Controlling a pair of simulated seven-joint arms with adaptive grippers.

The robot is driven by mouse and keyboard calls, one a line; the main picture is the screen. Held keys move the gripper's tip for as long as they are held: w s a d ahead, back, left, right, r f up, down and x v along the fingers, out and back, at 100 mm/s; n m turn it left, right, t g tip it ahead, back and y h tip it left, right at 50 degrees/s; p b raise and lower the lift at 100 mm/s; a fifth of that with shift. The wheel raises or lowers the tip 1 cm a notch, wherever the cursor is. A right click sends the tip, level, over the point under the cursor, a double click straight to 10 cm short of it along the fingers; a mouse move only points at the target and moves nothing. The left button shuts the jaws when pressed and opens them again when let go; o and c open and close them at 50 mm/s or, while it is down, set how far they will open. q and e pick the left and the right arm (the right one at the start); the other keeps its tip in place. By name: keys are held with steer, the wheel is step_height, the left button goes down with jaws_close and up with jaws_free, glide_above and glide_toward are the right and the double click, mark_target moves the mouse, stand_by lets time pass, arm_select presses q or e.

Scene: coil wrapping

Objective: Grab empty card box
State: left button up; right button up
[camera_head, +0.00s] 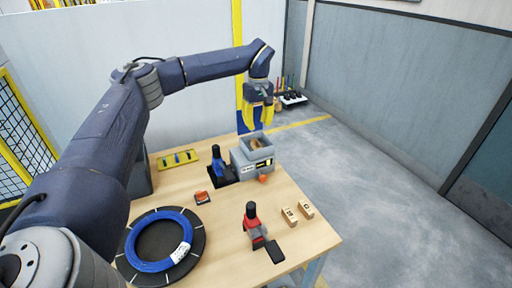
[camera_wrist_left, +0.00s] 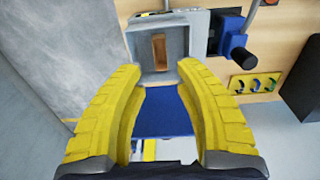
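My left gripper (camera_head: 258,114) has yellow fingers and hangs above the far edge of the table. In the left wrist view its fingers (camera_wrist_left: 160,78) are spread apart with nothing between them. Past the fingertips is a grey open-topped box (camera_head: 257,142), also seen in the left wrist view (camera_wrist_left: 178,47). A brown card-like piece (camera_wrist_left: 159,52) shows inside it. Two small tan blocks or boxes, one on the left (camera_head: 290,216) and one on the right (camera_head: 306,209), lie at the table's right side; I cannot tell if they are empty. My right gripper is not in view.
A blue-handled tool (camera_head: 217,162) stands beside the grey box. A blue coil (camera_head: 140,262) lies on a black disc, and a red tool (camera_head: 252,223) stands at the front right. A yellow tray (camera_head: 178,158) is at the back left. Bare wood (camera_head: 225,218) lies mid-table.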

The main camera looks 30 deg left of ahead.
mark_target(258, 145)
arm_select(q)
steer(key=shift+f, duration=5.2)
steer(key=shift+c, duration=0.2)
steer(key=c, duration=0.5)
